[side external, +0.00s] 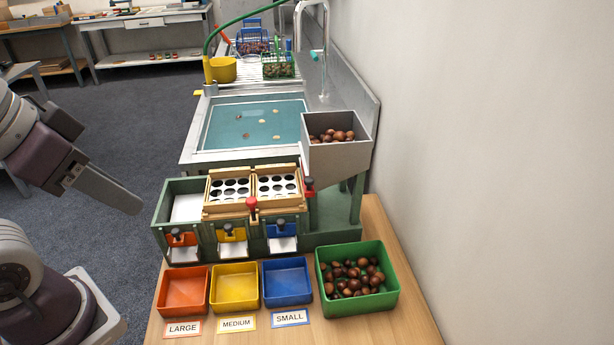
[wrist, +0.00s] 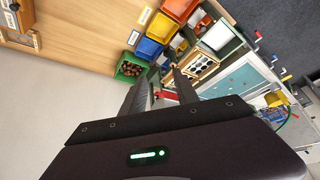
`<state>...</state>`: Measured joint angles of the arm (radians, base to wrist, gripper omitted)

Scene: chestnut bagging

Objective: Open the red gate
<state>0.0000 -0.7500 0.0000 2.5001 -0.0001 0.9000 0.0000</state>
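The red gate (side external: 309,185) is a small red piece at the foot of the grey hopper (side external: 343,158), which holds chestnuts. It stands to the right of the wooden hole-plate sorter (side external: 225,188). A red piece (wrist: 166,95) also shows between my fingers in the wrist view, beyond them; it looks like the gate. My gripper (side external: 132,208) is at the left in the side view, well away from the gate with clear air between. In the wrist view my gripper (wrist: 162,74) has two dark fingers apart with nothing held. Whether the gate is open or shut is too small to tell.
Orange (side external: 182,291), yellow (side external: 234,288) and blue (side external: 287,282) bins stand in front of the sorter. A green bin (side external: 325,265) of chestnuts is at their right. A red knob (side external: 251,202) sits on the sorter's front. The wall (side external: 480,170) is close on the right.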

